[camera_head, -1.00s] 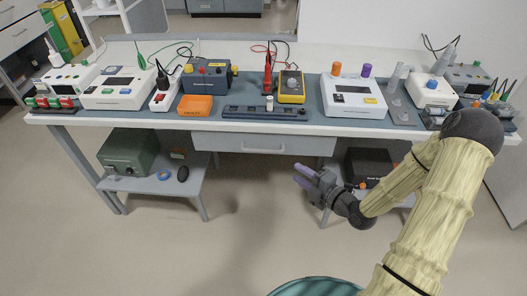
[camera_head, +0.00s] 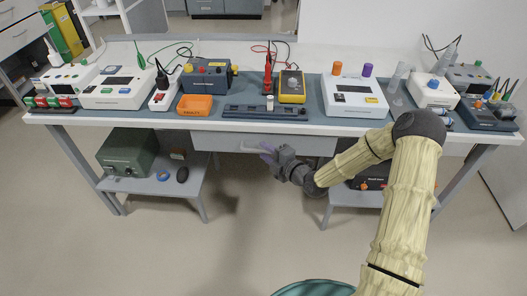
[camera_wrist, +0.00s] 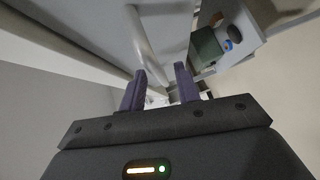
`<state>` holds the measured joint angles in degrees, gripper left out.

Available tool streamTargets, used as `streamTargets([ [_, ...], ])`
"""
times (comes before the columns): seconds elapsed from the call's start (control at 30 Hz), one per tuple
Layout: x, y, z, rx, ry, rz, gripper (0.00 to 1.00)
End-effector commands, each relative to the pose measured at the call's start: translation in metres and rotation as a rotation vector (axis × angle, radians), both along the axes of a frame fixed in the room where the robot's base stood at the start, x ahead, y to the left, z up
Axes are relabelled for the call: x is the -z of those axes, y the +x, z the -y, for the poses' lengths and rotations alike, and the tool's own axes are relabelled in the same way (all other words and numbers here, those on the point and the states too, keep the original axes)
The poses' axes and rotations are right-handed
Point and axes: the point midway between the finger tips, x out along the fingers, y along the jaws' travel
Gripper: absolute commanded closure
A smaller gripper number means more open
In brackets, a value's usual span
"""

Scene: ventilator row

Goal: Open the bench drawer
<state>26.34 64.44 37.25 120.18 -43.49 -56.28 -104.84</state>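The bench drawer (camera_head: 217,141) is a grey-white front under the middle of the bench top and looks closed. Its pale bar handle (camera_head: 250,147) is partly hidden by my fingers in the head view. My gripper (camera_head: 266,151) is at the right part of the handle, with purple fingers pointing left toward it. In the wrist view the drawer front (camera_wrist: 100,22) fills the top, and the handle (camera_wrist: 148,40) runs down toward the gap between my fingers (camera_wrist: 160,84). The fingers are apart. I cannot tell whether they touch the handle.
The bench top (camera_head: 300,127) above my gripper carries several devices, including an orange tray (camera_head: 195,105) and a yellow meter (camera_head: 292,86). A low shelf (camera_head: 150,186) with a green box (camera_head: 127,152) stands below left. A dark box (camera_head: 372,182) is below right.

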Motion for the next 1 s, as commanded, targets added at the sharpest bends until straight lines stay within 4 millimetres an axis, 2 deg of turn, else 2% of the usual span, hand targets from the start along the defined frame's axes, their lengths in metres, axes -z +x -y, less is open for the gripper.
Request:
streamTargets([
  [0.2,0.0028,0.0132,-0.0122,0.001,0.001,-0.001,0.68],
  [0.47,0.0027,0.0136,-0.0128,0.001,0.001,-0.001,0.68],
  [0.63,0.0027,0.0135,-0.0127,0.000,0.001,-0.001,1.00],
  [1.0,0.0031,0.0141,-0.0102,0.004,0.000,-0.001,1.00],
])
